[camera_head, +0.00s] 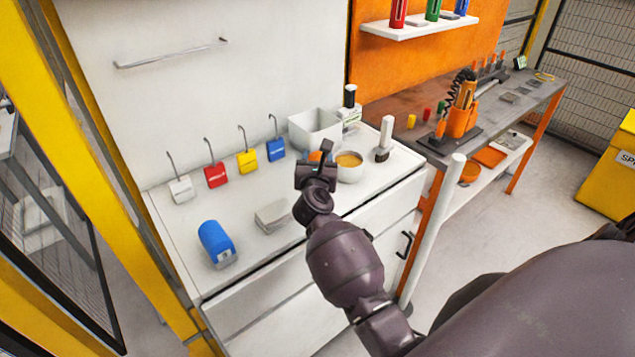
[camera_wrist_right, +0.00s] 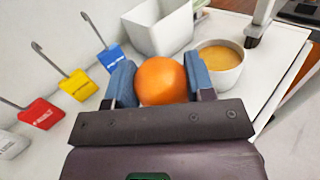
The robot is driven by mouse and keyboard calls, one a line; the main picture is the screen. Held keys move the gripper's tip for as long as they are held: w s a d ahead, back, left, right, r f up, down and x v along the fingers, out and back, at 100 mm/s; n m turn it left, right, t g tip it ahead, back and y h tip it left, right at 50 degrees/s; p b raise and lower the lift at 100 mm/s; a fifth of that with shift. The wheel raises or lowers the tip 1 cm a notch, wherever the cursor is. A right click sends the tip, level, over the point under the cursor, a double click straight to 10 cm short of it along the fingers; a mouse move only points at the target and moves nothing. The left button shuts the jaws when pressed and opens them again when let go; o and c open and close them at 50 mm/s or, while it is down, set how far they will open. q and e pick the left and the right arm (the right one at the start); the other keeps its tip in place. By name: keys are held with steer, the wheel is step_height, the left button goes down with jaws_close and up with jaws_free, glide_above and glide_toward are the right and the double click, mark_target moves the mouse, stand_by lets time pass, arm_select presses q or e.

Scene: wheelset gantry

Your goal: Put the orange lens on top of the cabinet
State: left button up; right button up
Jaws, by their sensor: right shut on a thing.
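The orange lens (camera_wrist_right: 161,81) is a round, smooth orange thing between the two blue-grey fingers of my right gripper (camera_wrist_right: 158,84) in the right wrist view. The gripper is shut on it. In the head view my right gripper (camera_head: 317,168) is over the white cabinet top, and only a small bit of the lens (camera_head: 315,156) shows behind it. The cabinet (camera_head: 190,255) is white with drawers and a flat top. Whether the lens touches the top is unclear. My left gripper is not in view.
Beside the gripper stand a white bin (camera_head: 315,131) and a bowl of orange-brown stuff (camera_head: 349,166). Several coloured padlocks, among them a red one (camera_head: 216,175), line the back. A blue thing (camera_head: 215,243) and a grey block (camera_head: 272,215) lie in front.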

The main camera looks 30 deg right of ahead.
step_height(320, 180, down, 2)
steer(key=shift+f, duration=0.1)
step_height(320, 180, down, 4)
steer(key=shift+r+b, duration=0.15)
steer(key=shift+b, duration=0.8)
steer(key=o, duration=0.9)
steer(key=shift+o, duration=0.2)
